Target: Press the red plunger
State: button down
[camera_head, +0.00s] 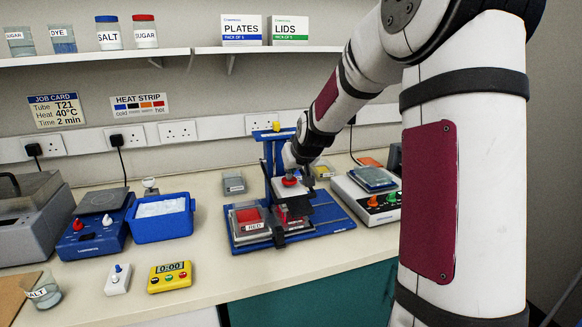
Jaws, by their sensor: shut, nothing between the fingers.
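The red plunger (290,181) is a small red knob on the blue pipette stand (270,150) in the middle of the bench. My gripper (293,171) is shut and empty, pointing down right over the plunger. Its fingertips are small and dark here, and I cannot tell whether they touch the knob. A red tray (249,217) and a label reading RED (256,226) are at the front of the stand. My arm comes in from the right and hides part of the stand's back.
A blue ice tub (160,229) and a blue heater with a red knob (95,240) stand to the left. A yellow timer (170,276) lies in front. A white device with a blue-green plate (372,180) stands right of the stand.

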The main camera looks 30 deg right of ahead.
aim_at(291, 181)
jog(key=shift+f, duration=0.1)
notch_tip(291, 181, up, 5)
jog(key=p, duration=0.2)
jog(key=shift+s+a+p, duration=0.1)
jog(key=shift+s+p, duration=0.05)
jog(key=shift+p, duration=0.2)
jog(key=p+v, duration=0.2)
jog(key=v, duration=0.7)
jog(key=shift+s, duration=0.2)
jog(key=shift+a+f, duration=0.1)
